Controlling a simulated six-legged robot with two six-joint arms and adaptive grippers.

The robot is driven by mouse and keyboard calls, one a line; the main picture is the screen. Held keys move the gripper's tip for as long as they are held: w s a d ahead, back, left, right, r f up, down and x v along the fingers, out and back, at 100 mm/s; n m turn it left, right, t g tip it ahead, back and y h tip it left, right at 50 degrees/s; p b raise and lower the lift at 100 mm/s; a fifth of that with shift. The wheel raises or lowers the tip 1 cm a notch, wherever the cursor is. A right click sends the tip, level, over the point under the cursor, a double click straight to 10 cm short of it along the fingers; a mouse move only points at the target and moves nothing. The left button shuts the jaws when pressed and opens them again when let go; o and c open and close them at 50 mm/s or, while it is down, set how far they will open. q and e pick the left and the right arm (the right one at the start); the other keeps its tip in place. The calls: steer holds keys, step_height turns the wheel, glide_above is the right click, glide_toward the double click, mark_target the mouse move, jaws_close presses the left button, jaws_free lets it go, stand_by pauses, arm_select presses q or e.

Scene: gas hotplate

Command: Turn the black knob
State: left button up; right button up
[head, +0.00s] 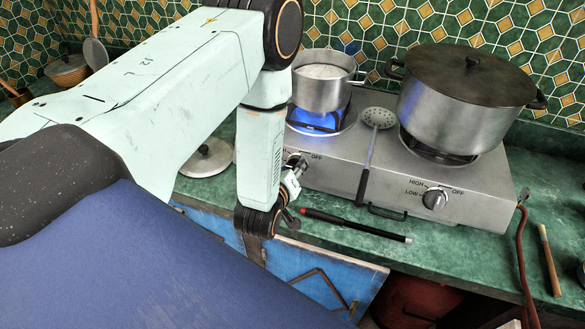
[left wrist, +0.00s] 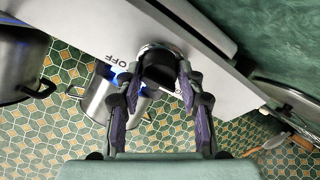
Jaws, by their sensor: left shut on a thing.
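The gas hotplate (head: 330,178) is a silver box on the green counter. Its left knob is the black knob (left wrist: 160,68), seen close up in the left wrist view beside an "OFF" mark. My left gripper (left wrist: 160,80) has its two fingers on either side of this knob and is shut on it. In the head view my left gripper (head: 291,186) is at the hotplate's front left, and my arm and fingers hide much of the knob. A blue flame (head: 315,122) burns under the small pot. The right knob (head: 435,199) stands free. My right gripper is not in view.
The small steel pot (head: 322,88) and a large lidded pot (head: 462,85) stand on the burners. A skimmer (head: 378,118) lies between them, its handle over the front edge. A red-and-black stick (head: 355,226) lies on the counter in front. A lid (head: 207,158) lies at left.

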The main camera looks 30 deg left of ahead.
arm_select(q)
steer(key=o, duration=1.2)
steer(key=shift+c, duration=0.2)
steer(key=v, duration=1.2)
steer(key=shift+f, duration=0.1)
